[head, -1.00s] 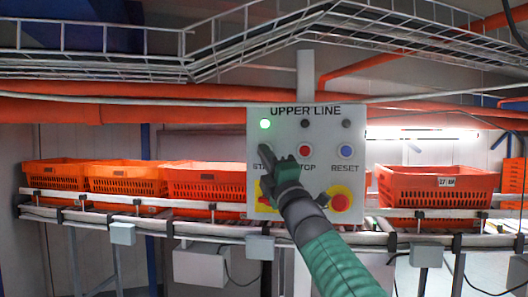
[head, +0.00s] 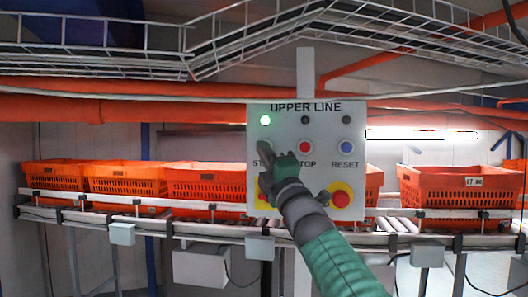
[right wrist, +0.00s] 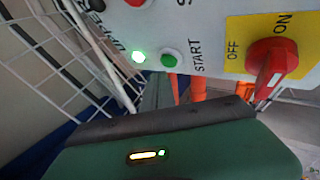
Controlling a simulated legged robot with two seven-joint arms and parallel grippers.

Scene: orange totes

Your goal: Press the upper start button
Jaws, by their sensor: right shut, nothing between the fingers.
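The control panel (head: 325,183), marked UPPER LINE, faces me in the middle of the head view. Its green lamp (head: 265,120) is lit at the upper left, and it also glows in the right wrist view (right wrist: 138,57). My right gripper (head: 264,147) is shut and empty, its tips at the start button's place under that lamp. The green start button (right wrist: 170,60) shows beside the word START in the right wrist view. I cannot tell whether the tips touch it. My left gripper is not in view.
The red stop button (head: 305,147) and blue reset button (head: 346,149) are to the right. A red emergency stop (head: 341,199) and a red OFF/ON switch (right wrist: 272,58) are lower. Orange totes (head: 455,190) stand on the conveyor behind.

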